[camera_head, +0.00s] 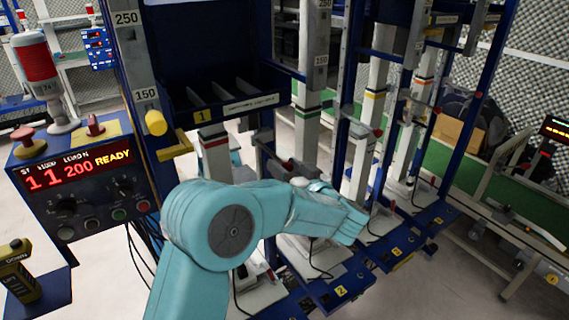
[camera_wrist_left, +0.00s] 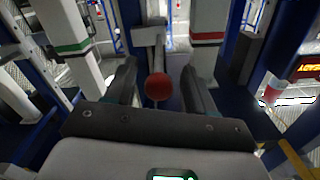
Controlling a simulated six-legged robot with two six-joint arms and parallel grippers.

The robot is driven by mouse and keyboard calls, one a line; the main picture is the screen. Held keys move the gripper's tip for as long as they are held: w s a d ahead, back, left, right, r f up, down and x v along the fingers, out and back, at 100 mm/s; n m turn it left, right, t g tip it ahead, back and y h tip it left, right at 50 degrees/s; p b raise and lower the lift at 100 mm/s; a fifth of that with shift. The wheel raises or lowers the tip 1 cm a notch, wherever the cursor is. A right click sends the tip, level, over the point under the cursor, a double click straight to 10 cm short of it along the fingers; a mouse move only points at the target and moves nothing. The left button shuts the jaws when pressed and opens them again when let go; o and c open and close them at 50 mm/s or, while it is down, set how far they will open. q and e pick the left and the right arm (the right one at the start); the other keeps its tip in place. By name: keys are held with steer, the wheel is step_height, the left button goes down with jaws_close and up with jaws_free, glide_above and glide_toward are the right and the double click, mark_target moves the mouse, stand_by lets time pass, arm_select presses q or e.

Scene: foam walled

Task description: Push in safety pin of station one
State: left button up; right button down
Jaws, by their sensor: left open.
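In the left wrist view a red ball knob (camera_wrist_left: 158,87) on a rod shows between the fingers of my left gripper (camera_wrist_left: 159,68). The jaws are open and the knob lies between them in the picture; contact cannot be told. I cannot tell which knob is the safety pin. My teal left arm crosses the head view and hides part of the bay.
A control panel (camera_head: 85,180) reading READY stands at the left, with a red mushroom button (camera_head: 28,140) and a signal lamp (camera_head: 40,75). Blue frames and several posts stand close around the gripper. A green conveyor (camera_head: 510,195) runs at the right.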

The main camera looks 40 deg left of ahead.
mark_target(257, 139)
arm_select(q)
steer(key=shift+w+a, duration=0.2)
steer(key=shift+a, duration=0.3)
jaws_close()
steer(key=p+x, duration=0.3)
steer(key=x, duration=0.5)
steer(key=shift+w+a+r, duration=0.1)
steer(key=shift+w+a, duration=0.1)
steer(key=shift+a, duration=0.15)
steer(key=shift+r, duration=0.1)
